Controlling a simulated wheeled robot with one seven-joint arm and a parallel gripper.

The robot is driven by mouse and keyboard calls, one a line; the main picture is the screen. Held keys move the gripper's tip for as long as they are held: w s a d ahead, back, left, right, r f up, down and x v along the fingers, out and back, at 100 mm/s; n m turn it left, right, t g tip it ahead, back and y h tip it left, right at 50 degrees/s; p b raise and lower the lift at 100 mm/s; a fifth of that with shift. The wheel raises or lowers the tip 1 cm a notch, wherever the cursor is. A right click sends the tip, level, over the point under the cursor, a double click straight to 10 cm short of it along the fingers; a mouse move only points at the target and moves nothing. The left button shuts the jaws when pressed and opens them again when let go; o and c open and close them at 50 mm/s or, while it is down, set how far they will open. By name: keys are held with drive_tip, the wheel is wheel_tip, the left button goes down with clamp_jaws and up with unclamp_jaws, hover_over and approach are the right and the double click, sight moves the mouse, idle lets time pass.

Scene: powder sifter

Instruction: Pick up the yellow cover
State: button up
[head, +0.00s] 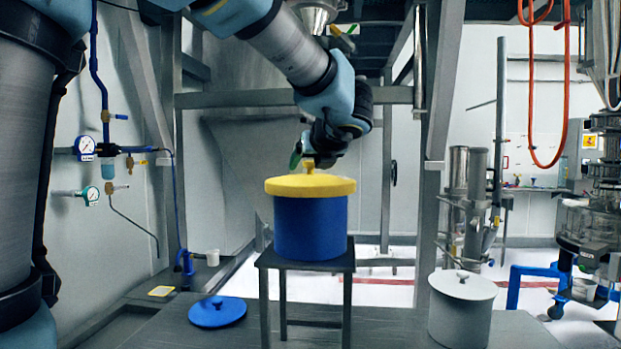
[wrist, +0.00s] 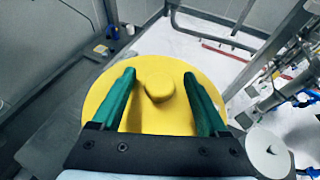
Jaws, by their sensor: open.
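The yellow cover (head: 310,185) is a round lid with a small knob on top. It sits level on a blue pot (head: 310,228), which stands on a dark square stand (head: 305,262). My gripper (head: 308,160) is just above the cover at the knob. In the wrist view, the yellow cover (wrist: 165,110) fills the middle, and its knob lies between the green fingers of my gripper (wrist: 158,84). The fingers are open, one on each side of the knob, with gaps on both sides. Whether the fingertips touch the cover's top I cannot tell.
A blue lid (head: 217,312) lies on the grey platform at the left of the stand. A white lidded pot (head: 462,305) stands at the right. Steel frame posts (head: 435,130) rise behind, and pipes and machinery (head: 590,220) are at the far right.

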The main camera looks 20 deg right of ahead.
clamp_jaws()
idle(0.5)
drive_tip(key=shift+r, duration=0.1)
